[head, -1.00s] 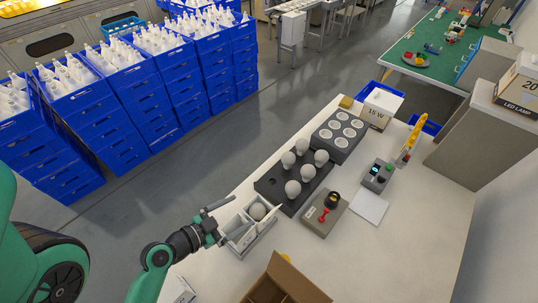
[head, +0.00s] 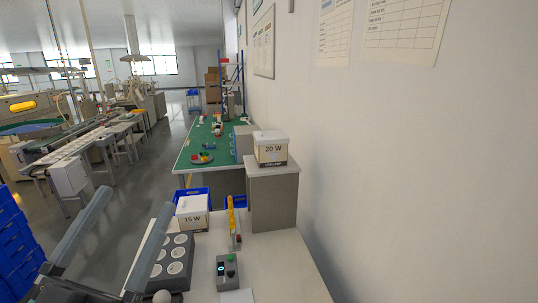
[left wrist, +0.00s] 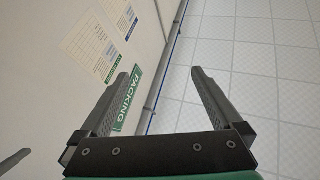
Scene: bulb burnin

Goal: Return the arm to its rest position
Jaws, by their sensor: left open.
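My left gripper (head: 138,200) is raised close to the camera at the lower left of the head view, above the near side of the workbench. Its two long grey fingers are apart, with nothing between them. The left wrist view also shows the gripper (left wrist: 165,72) open and empty. It faces a wall with papers, a green PACKING sign (left wrist: 118,105) and a tiled ceiling (left wrist: 255,60).
The white workbench (head: 275,265) holds a dark tray with round white pads (head: 160,254), a control box (head: 228,275), a 15 W box (head: 193,214) and a grey cabinet (head: 275,200) bearing a 20 W box (head: 271,149).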

